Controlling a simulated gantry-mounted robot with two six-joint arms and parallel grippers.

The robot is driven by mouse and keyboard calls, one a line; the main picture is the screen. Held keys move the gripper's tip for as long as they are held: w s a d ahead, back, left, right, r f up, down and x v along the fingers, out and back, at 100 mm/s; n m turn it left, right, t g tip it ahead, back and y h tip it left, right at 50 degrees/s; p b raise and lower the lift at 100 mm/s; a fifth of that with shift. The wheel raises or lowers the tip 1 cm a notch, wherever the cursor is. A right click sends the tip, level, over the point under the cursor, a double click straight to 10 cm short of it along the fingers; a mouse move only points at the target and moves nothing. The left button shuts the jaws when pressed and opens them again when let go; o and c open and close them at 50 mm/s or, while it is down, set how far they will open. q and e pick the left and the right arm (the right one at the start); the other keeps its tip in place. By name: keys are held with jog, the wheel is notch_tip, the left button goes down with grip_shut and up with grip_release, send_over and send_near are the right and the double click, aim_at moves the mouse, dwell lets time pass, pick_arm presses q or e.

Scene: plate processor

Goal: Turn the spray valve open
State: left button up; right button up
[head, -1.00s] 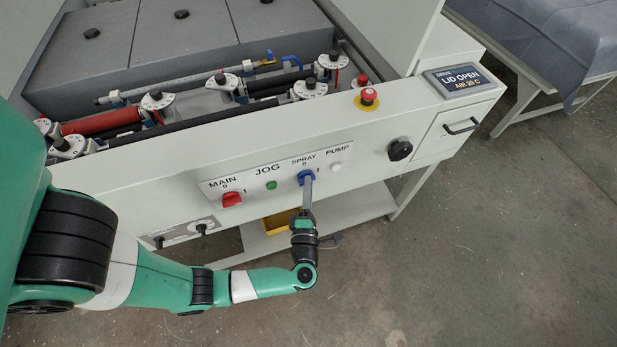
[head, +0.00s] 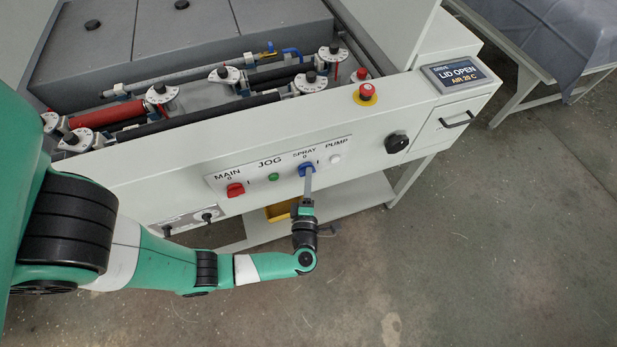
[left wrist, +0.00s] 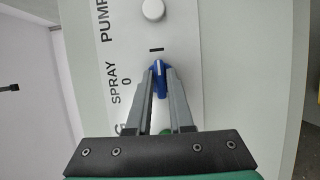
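The blue spray valve knob (head: 306,169) sits on the front control panel under the SPRAY label. My left gripper (head: 308,172) reaches up to it from below. In the left wrist view the two fingers close on either side of the blue knob (left wrist: 160,66), one on each side of its handle. The knob's white line points towards the I mark (left wrist: 156,50), and the 0 lies to the left in that view. The fingers hide part of the knob. My right gripper is in neither view.
The red MAIN knob (head: 235,190) and green JOG button (head: 273,177) are left of the knob. The white PUMP button (head: 335,159) is to its right. A red emergency stop (head: 366,91) and a black knob (head: 397,144) are further right. The floor in front is clear.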

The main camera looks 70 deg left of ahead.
pick_arm(q)
jog(key=o, duration=0.3)
jog(key=v, duration=1.1)
jog(key=shift+d, duration=0.35)
jog(key=shift+s, duration=0.1)
